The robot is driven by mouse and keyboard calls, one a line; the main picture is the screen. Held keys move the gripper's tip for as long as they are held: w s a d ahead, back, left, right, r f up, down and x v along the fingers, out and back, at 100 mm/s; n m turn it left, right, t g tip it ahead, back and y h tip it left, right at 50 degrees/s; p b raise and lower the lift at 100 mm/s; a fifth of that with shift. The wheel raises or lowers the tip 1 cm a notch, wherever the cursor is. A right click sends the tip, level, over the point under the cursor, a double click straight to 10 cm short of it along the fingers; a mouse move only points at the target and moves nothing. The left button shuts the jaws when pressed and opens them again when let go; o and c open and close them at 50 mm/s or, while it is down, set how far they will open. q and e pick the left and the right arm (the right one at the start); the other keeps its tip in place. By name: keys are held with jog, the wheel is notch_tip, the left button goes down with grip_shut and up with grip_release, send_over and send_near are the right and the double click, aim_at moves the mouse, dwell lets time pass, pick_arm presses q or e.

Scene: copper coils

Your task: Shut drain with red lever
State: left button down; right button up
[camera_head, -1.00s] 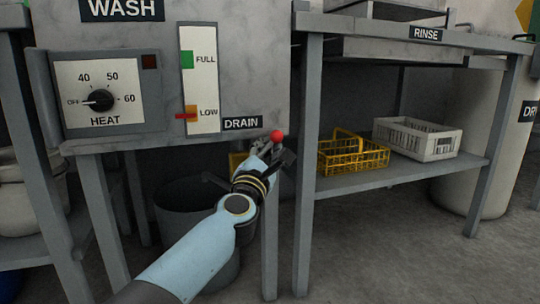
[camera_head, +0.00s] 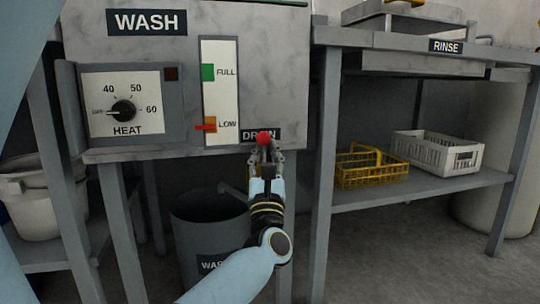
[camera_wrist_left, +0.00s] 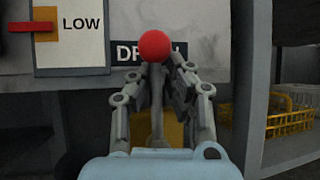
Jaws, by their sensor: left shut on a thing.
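The drain lever has a red ball knob (camera_head: 264,137) and stands in front of the DRAIN label (camera_head: 248,135), under the wash tank. In the left wrist view the red knob (camera_wrist_left: 155,46) tops a grey stem (camera_wrist_left: 157,100), which looks upright and covers the middle of the label. My left gripper (camera_head: 264,151) is shut on the lever just below the knob. Its two fingers (camera_wrist_left: 160,72) stand on either side of the stem. A yellow part (camera_wrist_left: 172,130) shows behind the stem, partly hidden. My right gripper is not in view.
A grey bucket (camera_head: 205,228) stands below the tank. The tank's leg (camera_head: 284,200) and the rinse table's leg (camera_head: 325,180) are close to the right of my gripper. A yellow basket (camera_head: 370,170) and a white crate (camera_head: 437,153) sit on the lower shelf.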

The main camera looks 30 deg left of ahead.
pick_arm(q)
jog(key=shift+s+f+n+g+y, duration=0.2)
jog(key=shift+n+g+y, duration=0.25)
jog(key=shift+n, duration=0.35)
jog(key=c, duration=1.7)
grip_release()
jog(key=shift+a, duration=0.1)
jog(key=o, duration=0.6)
jog(key=shift+s+a+r, duration=0.1)
jog(key=shift+s+r, duration=0.05)
jog(key=shift+s+d+f, duration=0.1)
jog(key=shift+d+f, duration=0.1)
jog(key=v, duration=1.1)
jog(key=shift+f, duration=0.25)
